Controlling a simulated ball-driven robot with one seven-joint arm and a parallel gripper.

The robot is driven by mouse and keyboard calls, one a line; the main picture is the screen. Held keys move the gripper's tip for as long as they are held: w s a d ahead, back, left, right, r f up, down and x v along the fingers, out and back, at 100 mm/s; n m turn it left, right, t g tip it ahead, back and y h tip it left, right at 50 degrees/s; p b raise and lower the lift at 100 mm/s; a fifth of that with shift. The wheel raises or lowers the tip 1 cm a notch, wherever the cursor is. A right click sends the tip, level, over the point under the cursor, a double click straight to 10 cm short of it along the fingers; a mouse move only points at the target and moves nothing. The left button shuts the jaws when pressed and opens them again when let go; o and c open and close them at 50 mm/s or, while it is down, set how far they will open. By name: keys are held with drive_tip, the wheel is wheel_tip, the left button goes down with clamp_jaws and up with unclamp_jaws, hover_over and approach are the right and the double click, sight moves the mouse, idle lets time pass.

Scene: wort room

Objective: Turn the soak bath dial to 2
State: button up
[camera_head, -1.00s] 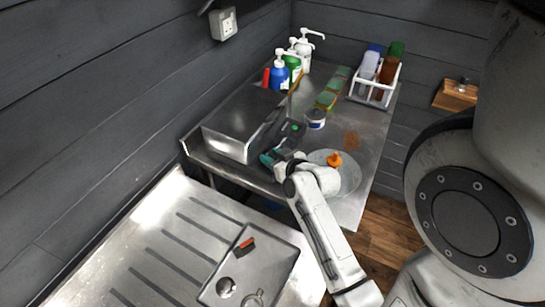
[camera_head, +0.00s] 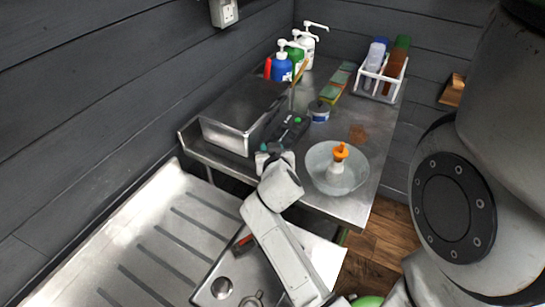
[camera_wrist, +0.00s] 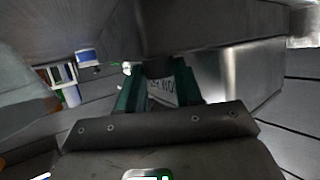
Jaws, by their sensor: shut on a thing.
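The soak bath (camera_head: 228,132) is a lidded steel box at the left of the steel bench. My gripper (camera_head: 274,136) is a dark hand against its right-hand long side. In the wrist view, the gripper's two teal fingers (camera_wrist: 158,82) are closed around a small dark thing in front of the bath's bright steel wall (camera_wrist: 232,80); this appears to be the dial. A pale plate with dark lettering shows between the fingers, partly covered. The dial's setting cannot be read, and the hand hides the dial in the head view.
Right of my gripper, a wide bowl (camera_head: 352,184) holds an orange-topped bottle (camera_head: 338,163). Behind stand a small tub (camera_head: 319,112), pump bottles (camera_head: 282,68) and a white rack (camera_head: 378,85) of coloured bottles. A ribbed steel drainer (camera_head: 150,235) lies in front.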

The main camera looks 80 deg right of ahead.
drive_tip(key=m+g+b, duration=0.1)
drive_tip(key=b, duration=0.1)
drive_tip(key=m+g+h+b, duration=0.1)
drive_tip(key=m+g, duration=0.1)
drive_tip(key=shift+w+a+f+g+b, duration=0.1)
drive_tip(key=shift+w+f+g+b, duration=0.05)
drive_tip(key=shift+w+g+b, duration=0.2)
drive_tip(key=shift+w+m+g+b, duration=0.1)
drive_tip(key=shift+m+g+b, duration=0.65)
drive_tip(key=shift+m+g, duration=0.8)
drive_tip(key=shift+g, duration=0.3)
drive_tip(key=o, duration=1)
drive_tip(key=shift+a, duration=0.1)
drive_tip(key=v, duration=0.5)
drive_tip(key=b+v, duration=0.1)
drive_tip(key=v, duration=0.4)
drive_tip(key=shift+a+r, duration=0.25)
drive_tip(key=shift+r, duration=0.1)
